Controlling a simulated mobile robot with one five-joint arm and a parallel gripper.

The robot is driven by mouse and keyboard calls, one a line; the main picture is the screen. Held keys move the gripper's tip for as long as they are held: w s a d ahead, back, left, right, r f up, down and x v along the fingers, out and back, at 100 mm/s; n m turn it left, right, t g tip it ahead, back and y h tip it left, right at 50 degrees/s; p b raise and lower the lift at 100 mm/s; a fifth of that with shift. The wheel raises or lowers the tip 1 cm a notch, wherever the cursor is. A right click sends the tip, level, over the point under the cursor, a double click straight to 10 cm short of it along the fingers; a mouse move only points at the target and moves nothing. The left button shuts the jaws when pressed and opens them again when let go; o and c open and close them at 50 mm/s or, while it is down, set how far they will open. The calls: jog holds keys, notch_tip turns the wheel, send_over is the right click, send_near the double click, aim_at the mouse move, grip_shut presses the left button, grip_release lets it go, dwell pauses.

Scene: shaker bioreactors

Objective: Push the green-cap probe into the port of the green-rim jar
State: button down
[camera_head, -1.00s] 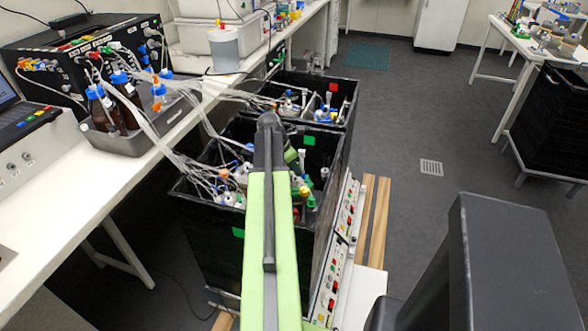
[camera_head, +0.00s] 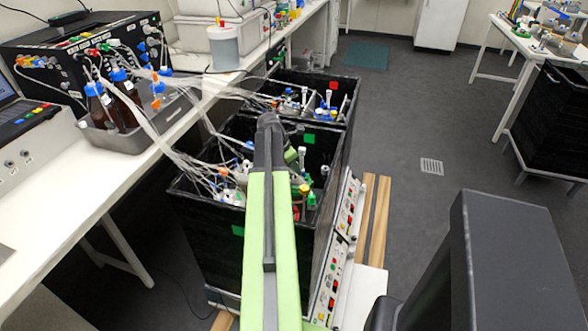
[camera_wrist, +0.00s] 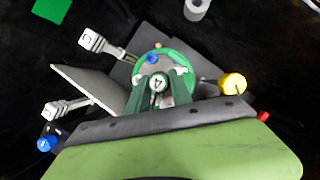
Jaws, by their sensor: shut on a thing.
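The green-rim jar (camera_wrist: 177,46) stands below my gripper in the wrist view, with its green ring partly covered by the fingers. My gripper (camera_wrist: 158,88) reaches over its grey lid with two dark green fingers, which are shut on the green-cap probe. The probe is mostly hidden between the fingers. A pale disc marked 4 shows there, and I cannot tell whether it belongs to the probe or the lid. A blue cap (camera_wrist: 152,57) sits on the jar beside the fingertips. The port and the probe's tip are hidden. In the head view my arm covers most of this spot.
A yellow cap (camera_wrist: 232,83) is close on the right. Two white-headed probes (camera_wrist: 92,41) (camera_wrist: 56,109) and another blue cap (camera_wrist: 46,143) are on the left. The near black crate's wall (camera_head: 208,238) surrounds this. Tubes (camera_head: 178,150) run from the bench on the left.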

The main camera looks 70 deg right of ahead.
aim_at(295, 176)
jog(key=shift+f+b, duration=1)
jog(key=shift+f, duration=0.05)
dwell(0.7)
jog(key=shift+a+f+b, duration=0.25)
jog(key=shift+b, duration=0.2)
jog(key=shift+d+f, duration=0.3)
jog(key=shift+r, duration=0.1)
jog(key=shift+f+b, duration=0.5)
dwell(0.4)
jog(key=c, duration=1.1)
grip_release()
jog(key=shift+o, duration=0.2)
jog(key=p+v, duration=1.6)
jog(key=v, duration=0.1)
jog(key=shift+r, duration=0.2)
